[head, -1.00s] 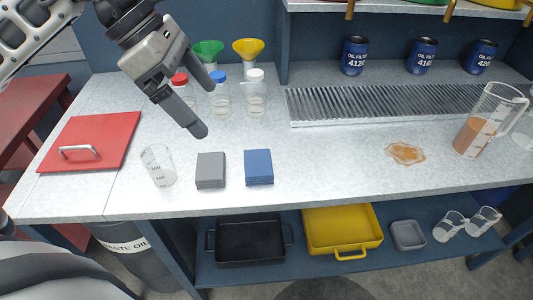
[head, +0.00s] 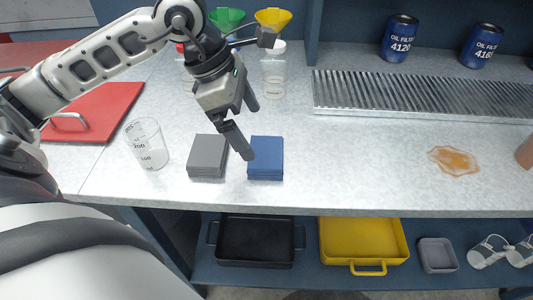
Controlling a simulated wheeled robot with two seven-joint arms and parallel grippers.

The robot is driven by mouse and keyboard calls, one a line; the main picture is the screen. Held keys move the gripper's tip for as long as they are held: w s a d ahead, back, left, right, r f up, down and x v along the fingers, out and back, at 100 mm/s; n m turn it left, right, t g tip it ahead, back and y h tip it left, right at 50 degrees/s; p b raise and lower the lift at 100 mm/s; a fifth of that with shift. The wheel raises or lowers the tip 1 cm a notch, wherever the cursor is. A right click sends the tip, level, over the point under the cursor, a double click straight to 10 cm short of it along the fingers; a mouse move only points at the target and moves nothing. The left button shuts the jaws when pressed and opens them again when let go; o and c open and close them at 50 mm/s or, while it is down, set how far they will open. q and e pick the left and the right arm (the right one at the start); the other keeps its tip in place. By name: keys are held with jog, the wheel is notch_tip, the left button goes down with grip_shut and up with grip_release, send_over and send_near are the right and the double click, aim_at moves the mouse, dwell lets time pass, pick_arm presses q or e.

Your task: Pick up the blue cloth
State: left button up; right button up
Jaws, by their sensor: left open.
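The blue cloth (head: 267,160) is a folded square stack lying flat near the front edge of the workbench. A grey folded cloth (head: 208,157) lies just to its left. My left gripper (head: 250,132) comes in from the upper left and is open and empty. Its fingers point down over the bench; the nearer fingertip overlaps the left edge of the blue cloth in the picture. I cannot tell whether it touches. My right gripper is not in view.
A beaker (head: 148,144) stands left of the cloths. Bottles with funnels stand behind my gripper. An amber spill (head: 454,160) lies at right, below a metal drain grate (head: 420,97). Oil filters (head: 399,38) stand at the back. Trays (head: 362,243) sit on the lower shelf.

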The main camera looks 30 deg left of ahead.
aim_at(265, 150)
pick_arm(q)
jog(key=shift+p+x, duration=0.35)
jog(key=shift+x, duration=3)
jog(key=shift+s+d+r, duration=0.1)
jog(key=shift+d, duration=0.05)
jog(key=c, duration=0.8)
